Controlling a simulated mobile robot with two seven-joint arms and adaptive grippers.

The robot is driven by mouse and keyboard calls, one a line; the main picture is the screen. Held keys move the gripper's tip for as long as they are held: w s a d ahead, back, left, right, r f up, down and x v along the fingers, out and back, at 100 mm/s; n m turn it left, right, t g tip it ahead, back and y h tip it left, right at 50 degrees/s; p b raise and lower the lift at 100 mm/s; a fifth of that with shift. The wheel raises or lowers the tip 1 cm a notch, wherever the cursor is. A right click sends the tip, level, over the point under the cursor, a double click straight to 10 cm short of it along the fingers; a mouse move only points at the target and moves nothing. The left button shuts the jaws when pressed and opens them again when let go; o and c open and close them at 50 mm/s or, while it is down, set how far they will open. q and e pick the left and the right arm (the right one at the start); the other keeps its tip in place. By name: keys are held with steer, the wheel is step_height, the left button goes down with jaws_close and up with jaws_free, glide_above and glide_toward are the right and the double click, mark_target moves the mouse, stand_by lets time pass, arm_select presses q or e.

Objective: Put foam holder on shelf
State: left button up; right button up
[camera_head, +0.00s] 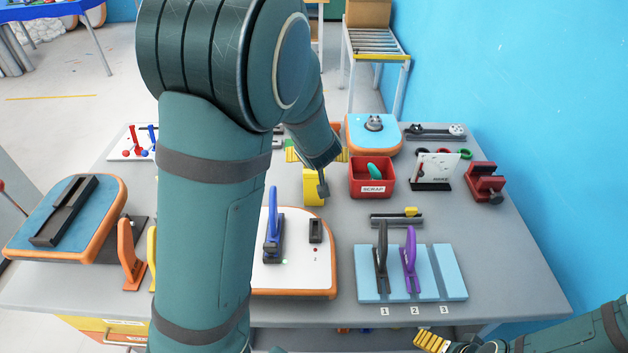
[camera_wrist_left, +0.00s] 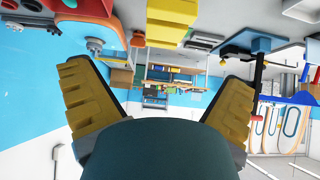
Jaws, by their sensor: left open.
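A light blue foam block (camera_head: 447,270) with grooves, which looks like the foam holder, lies flat at the front right of the grey table, above labels 1, 2 and 3. A black clamp-like tool (camera_head: 381,262) and a purple one (camera_head: 409,262) stand in it. My left arm reaches over the table; its gripper is mostly hidden in the head view. In the left wrist view my left gripper (camera_wrist_left: 158,78) is open and empty. My right gripper (camera_head: 432,342) is partly in view at the bottom edge, right of centre. A shelf rack (camera_wrist_left: 172,75) shows far off.
A red scrap bin (camera_head: 372,185), a yellow block (camera_head: 313,190) and a red vise (camera_head: 485,183) stand behind the foam. A white board (camera_head: 300,272) with a blue tool (camera_head: 272,235) lies to its left. The table's right front corner is clear.

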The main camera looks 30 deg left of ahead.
mark_target(314, 176)
arm_select(q)
steer(key=b+x, duration=0.3)
steer(key=x, duration=0.3)
steer(key=shift+f, duration=0.3)
steer(key=shift+w+a+f, duration=0.25)
steer(key=shift+w, duration=0.1)
steer(key=b+x, duration=0.1)
steer(key=x, duration=0.1)
steer(key=b+x, duration=0.2)
steer(key=shift+s+a+f+b, duration=0.25)
steer(key=shift+a+f+b, duration=0.05)
steer(key=shift+f, duration=0.05)
steer(key=shift+w+a+f, duration=0.1)
steer(key=shift+w+f, duration=0.05)
steer(key=shift+w, duration=0.15)
arm_select(e)
step_height(314, 176, down, 8)
steer(key=s, duration=0.1)
steer(key=shift+s+a+r, duration=0.15)
steer(key=shift+r, duration=0.1)
arm_select(q)
steer(key=c, duration=1.4)
